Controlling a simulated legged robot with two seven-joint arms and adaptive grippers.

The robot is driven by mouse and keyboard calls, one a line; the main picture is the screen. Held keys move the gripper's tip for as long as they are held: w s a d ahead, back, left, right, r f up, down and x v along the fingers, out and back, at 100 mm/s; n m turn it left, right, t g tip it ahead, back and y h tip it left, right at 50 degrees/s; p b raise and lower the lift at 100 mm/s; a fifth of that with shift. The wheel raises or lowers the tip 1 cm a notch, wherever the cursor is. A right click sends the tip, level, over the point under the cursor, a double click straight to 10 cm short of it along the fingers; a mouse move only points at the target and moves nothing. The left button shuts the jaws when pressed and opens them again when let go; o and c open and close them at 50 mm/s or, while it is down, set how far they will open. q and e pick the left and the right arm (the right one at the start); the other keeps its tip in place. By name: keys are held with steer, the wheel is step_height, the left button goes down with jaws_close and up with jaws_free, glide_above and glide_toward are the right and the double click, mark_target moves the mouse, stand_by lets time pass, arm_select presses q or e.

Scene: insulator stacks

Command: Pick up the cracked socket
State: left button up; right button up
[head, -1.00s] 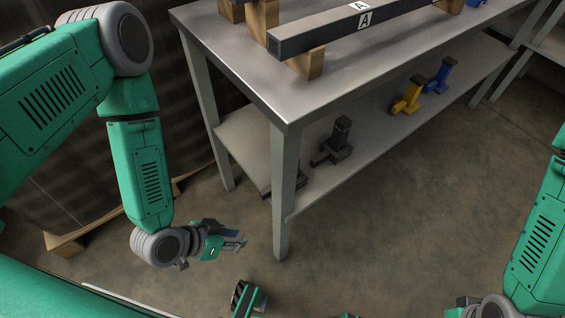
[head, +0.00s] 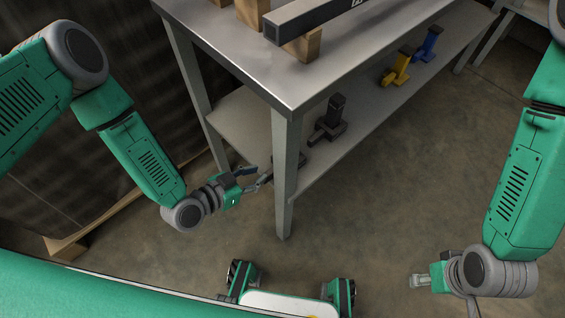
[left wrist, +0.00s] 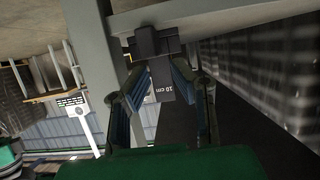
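No crack can be made out on any piece. In the head view, one dark piece (head: 328,121) stands upright on the lower shelf, and another lies by the near leg, mostly hidden. My left gripper (head: 260,177) is open beside the near table leg, close to the lower shelf's edge. Its spread fingers show in the left wrist view (left wrist: 160,84). My right gripper (head: 418,281) hangs low at the right, away from the table; its fingers are unclear.
The near table leg (head: 285,175) stands right beside my left gripper. The tabletop (head: 265,70) overhangs the lower shelf (head: 362,116). Yellow (head: 395,70) and blue (head: 426,45) pieces stand further back on that shelf. A dark bar (head: 315,18) rests on wooden blocks above. Open floor lies at right.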

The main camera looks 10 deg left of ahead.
mark_target(271, 172)
arm_select(q)
steer(key=w+d+f, duration=0.1)
steer(key=w+d+f+b, duration=0.1)
steer(key=d, duration=0.1)
steer(key=shift+w, duration=0.1)
steer(key=shift+a, duration=0.2)
steer(key=shift+f, duration=0.1)
jaws_close()
steer(key=shift+d, duration=0.2)
arm_select(e)
steer(key=shift+s+d+f, duration=0.15)
steer(key=shift+f, duration=0.3)
steer(key=shift+s+d+f, duration=0.15)
steer(key=shift+f, duration=0.3)
arm_select(q)
steer(key=shift+r, duration=0.25)
